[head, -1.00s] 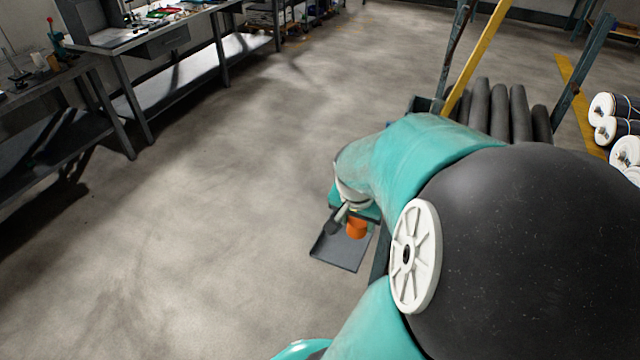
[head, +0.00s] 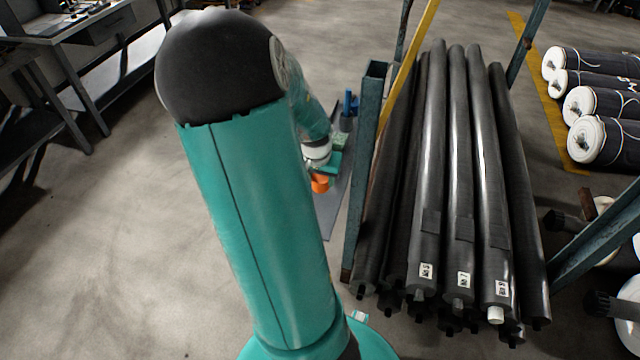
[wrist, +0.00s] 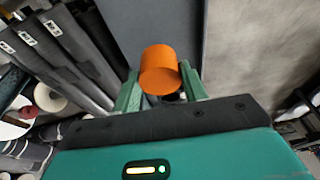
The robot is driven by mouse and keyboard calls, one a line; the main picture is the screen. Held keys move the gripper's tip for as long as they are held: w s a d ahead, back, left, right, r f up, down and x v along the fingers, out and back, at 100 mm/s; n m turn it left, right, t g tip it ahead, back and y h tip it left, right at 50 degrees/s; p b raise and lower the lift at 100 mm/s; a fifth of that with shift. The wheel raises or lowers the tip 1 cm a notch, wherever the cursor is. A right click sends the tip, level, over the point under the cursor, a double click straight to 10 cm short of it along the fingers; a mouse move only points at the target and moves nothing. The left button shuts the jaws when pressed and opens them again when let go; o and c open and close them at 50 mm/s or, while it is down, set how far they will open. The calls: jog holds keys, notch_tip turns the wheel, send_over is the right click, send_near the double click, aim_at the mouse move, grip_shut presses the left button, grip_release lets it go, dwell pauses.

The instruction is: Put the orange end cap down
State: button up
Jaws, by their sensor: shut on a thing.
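The orange end cap (wrist: 160,70) is a short orange cylinder held between the two green fingers of my gripper (wrist: 160,92) in the wrist view. In the head view the end cap (head: 320,183) shows just below my gripper (head: 322,170), partly covered by it. My gripper is shut on the cap. A dark grey flat tray or panel (head: 333,212) lies beyond and below the cap in the head view. I cannot tell whether the cap touches it. The same dark surface (wrist: 150,22) fills the middle background of the wrist view.
Grey rolls (head: 455,170) lie stacked in a rack just right of my gripper, with a teal post (head: 366,150) between. A blue item (head: 349,103) stands behind the gripper. White-ended rolls (head: 600,140) lie at far right. Open floor (head: 130,240) is at left.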

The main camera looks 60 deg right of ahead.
jog(key=shift+w+d+f, duration=0.15)
jog(key=shift+d+f, duration=0.25)
jog(key=shift+f, duration=0.15)
jog(key=shift+w+f, duration=0.1)
jog(key=shift+f, duration=1.35)
jog(key=o, duration=0.8)
jog(key=shift+f, duration=0.1)
